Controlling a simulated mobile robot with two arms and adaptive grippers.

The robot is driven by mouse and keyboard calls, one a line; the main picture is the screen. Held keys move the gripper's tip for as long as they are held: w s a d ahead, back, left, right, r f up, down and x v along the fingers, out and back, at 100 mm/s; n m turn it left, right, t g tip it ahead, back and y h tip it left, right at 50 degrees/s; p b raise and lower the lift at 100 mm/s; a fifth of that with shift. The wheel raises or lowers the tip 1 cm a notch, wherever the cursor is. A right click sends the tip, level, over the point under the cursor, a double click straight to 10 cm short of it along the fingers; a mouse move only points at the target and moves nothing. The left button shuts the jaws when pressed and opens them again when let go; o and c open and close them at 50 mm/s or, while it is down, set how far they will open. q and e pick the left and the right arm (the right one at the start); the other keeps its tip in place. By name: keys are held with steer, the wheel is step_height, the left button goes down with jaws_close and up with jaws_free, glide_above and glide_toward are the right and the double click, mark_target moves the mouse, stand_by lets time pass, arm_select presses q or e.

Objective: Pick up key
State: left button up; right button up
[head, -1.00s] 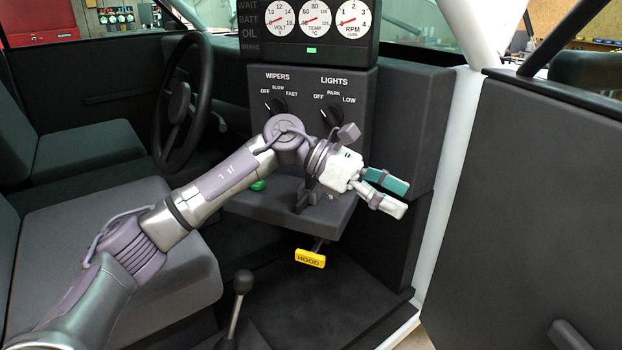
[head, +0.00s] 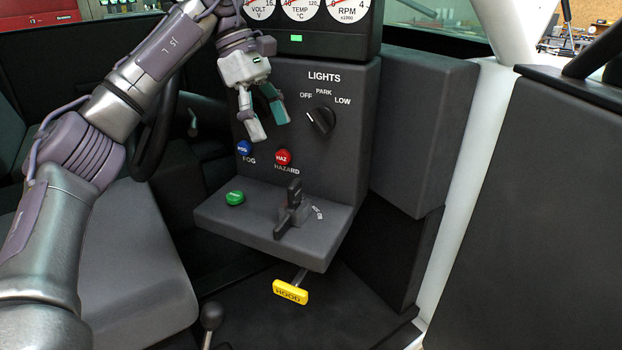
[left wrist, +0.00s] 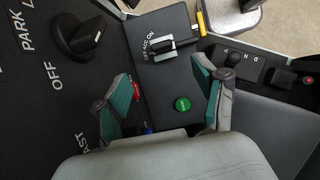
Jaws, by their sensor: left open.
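A dark key (head: 293,194) stands in the grey ignition switch on the small shelf below the dash panel. In the left wrist view the key (left wrist: 172,46) shows as a black bar across a light grey base, beside the "OFF ACC ON" label. My left gripper (head: 267,122) is open and empty, with teal pads, and points down. It is in front of the panel, above and to the left of the key, clearly apart from it. In the left wrist view its fingers (left wrist: 160,78) are spread, with the key beyond them. My right gripper is not in view.
A green button (head: 235,198) sits on the shelf left of the key. Blue FOG (head: 244,148) and red HAZARD (head: 283,157) buttons and the LIGHTS knob (head: 320,121) are on the panel. A yellow HOOD handle (head: 290,292) hangs below. A shift lever (head: 211,317) stands lower left.

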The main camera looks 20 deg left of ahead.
mark_target(293, 181)
arm_select(q)
steer(key=b+x, duration=0.1)
steer(key=x, duration=0.6)
steer(key=shift+s+f, duration=0.1)
steer(key=shift+f, duration=0.2)
steer(key=shift+d+f, duration=0.15)
steer(key=shift+f, duration=0.05)
steer(key=shift+x, duration=0.8)
steer(key=x, duration=0.2)
steer(key=shift+f+p, duration=0.25)
steer(key=shift+p, duration=0.05)
steer(key=shift+d+f, duration=0.25)
steer(key=shift+f, duration=0.2)
steer(key=shift+c, duration=1.1)
steer(key=c, duration=1)
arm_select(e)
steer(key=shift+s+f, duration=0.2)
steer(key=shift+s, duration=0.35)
arm_select(q)
steer(key=shift+r, duration=0.1)
